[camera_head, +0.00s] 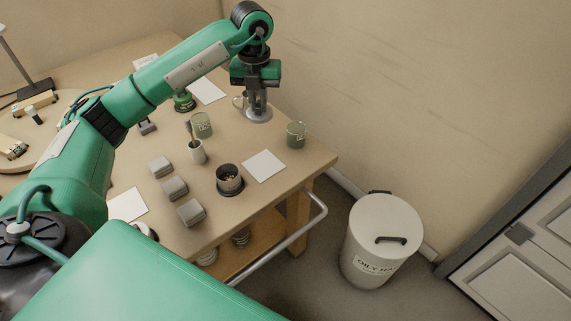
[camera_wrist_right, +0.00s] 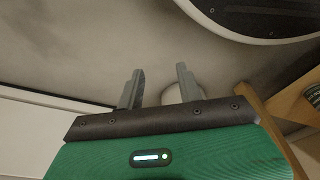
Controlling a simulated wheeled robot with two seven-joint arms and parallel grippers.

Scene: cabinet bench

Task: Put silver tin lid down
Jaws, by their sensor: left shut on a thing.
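The silver tin lid (camera_head: 259,117) is a round, pale metal disc near the far right part of the bench. My left gripper (camera_head: 257,103) points down and is shut on it from above. The lid is at or just above the bench top; I cannot tell whether it touches. A metal mug (camera_head: 239,101) is close behind it to the left. An open dark tin (camera_head: 229,177) with things inside stands nearer the front edge. My right gripper (camera_wrist_right: 158,88) shows in the right wrist view, open and empty, away from the bench top.
A green tin (camera_head: 295,135) is right of the lid, another green tin (camera_head: 202,125) to its left. White squares (camera_head: 264,166) (camera_head: 208,91) lie flat. A lidded white bin (camera_head: 380,240) is on the floor.

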